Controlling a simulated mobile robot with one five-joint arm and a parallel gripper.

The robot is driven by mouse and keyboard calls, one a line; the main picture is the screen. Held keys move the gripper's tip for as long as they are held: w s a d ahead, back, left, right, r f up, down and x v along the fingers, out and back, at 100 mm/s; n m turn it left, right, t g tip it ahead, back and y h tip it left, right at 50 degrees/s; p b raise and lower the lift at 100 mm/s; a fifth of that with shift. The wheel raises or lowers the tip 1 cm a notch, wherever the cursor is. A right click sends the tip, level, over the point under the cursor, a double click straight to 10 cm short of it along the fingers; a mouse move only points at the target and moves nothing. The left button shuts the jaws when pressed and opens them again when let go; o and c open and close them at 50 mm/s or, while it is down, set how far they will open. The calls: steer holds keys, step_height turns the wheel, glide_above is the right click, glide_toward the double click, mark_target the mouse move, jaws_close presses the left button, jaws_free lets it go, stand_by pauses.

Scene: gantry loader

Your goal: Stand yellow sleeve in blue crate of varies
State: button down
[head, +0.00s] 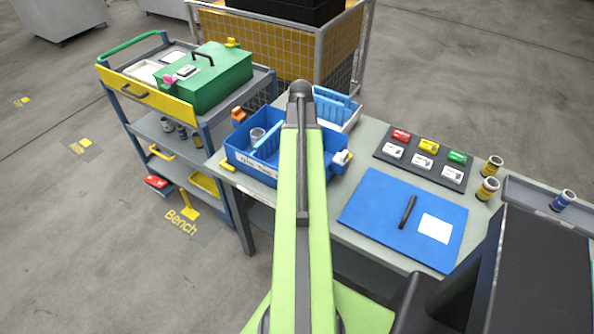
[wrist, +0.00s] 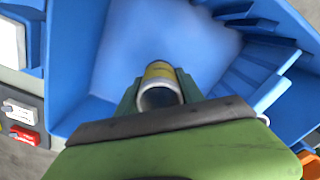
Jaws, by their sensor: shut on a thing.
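The yellow sleeve (wrist: 159,71) is a short hollow tube with a yellow band and a pale rim, seen from its open end in the wrist view. My gripper (wrist: 158,92) is shut on it, with a green finger at each side. The sleeve is over the pale blue floor of the blue crate (wrist: 88,55); I cannot tell whether it touches the floor. In the head view the blue crate (head: 236,156) stands on the bench, partly hidden by my arm, which also hides my fingers and the held sleeve.
Stepped blue ribs (wrist: 262,75) line the crate's right side in the wrist view. A grey cylinder (head: 257,135) shows at the crate's left in the head view. A blue mat (head: 380,217) and dark card board (head: 455,175) lie right of the crate.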

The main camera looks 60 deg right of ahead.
steer(key=shift+f, duration=0.25)
step_height(320, 180, down, 4)
steer(key=b, duration=0.3)
steer(key=shift+b, duration=0.4)
steer(key=shift+r, duration=0.25)
steer(key=shift+f, duration=0.2)
steer(key=c, duration=0.7)
jaws_free()
steer(key=shift+c, duration=0.2)
steer(key=shift+r, duration=0.1)
step_height(320, 180, up, 12)
steer(key=p, duration=1.2)
steer(key=shift+r+p, duration=0.25)
steer(key=shift+p, duration=0.15)
steer(key=shift+f, duration=0.15)
